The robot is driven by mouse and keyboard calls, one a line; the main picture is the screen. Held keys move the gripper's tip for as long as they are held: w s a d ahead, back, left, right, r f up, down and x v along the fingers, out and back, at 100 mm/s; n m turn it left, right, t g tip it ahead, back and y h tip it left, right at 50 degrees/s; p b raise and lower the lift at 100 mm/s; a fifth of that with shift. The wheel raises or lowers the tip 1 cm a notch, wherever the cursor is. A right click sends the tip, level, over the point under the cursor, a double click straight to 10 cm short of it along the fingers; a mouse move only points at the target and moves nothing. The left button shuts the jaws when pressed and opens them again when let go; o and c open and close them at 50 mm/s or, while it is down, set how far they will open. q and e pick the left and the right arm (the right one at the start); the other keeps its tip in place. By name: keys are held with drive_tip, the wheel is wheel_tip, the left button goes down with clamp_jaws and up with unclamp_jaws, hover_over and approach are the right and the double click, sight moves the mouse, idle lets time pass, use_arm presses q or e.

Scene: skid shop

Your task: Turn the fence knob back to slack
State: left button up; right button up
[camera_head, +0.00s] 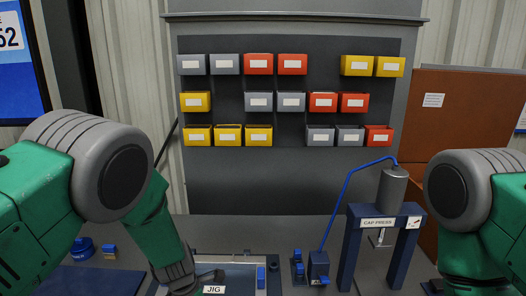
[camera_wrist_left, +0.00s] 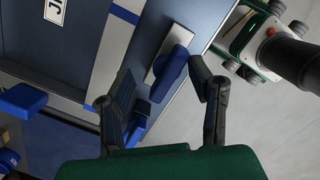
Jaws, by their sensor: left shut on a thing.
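The jig (camera_head: 236,258), labelled JIG, lies on the bench at the bottom of the head view. Part of its grey and blue body (camera_wrist_left: 85,80) fills the left of the left wrist view. A blue knob (camera_wrist_left: 175,62) on a pale plate stands between the fingertips of my left gripper (camera_wrist_left: 163,80), which is shut on it. In the head view my left gripper (camera_head: 180,277) is at the jig's left side and hides the knob. Which way the knob is turned is hard to tell. My right forearm runs down at the lower right; its gripper is out of frame.
A blue cap press (camera_head: 378,222) with a grey cylinder stands right of the jig. Small blue fixtures (camera_head: 318,267) stand between them. Coloured bins (camera_head: 258,64) hang on the back panel. A blue mat (camera_head: 92,281) lies left. A blue block (camera_wrist_left: 20,101) sits on the jig's edge.

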use_arm(q)
drive_tip(key=shift+w+r, duration=0.35)
drive_tip(key=shift+w, duration=0.2)
wheel_tip(320, 180, up, 7)
drive_tip(key=p, duration=0.1)
drive_tip(key=shift+s+r+p, duration=0.2)
drive_tip(key=shift+s+p, duration=0.05)
drive_tip(key=shift+p, duration=0.15)
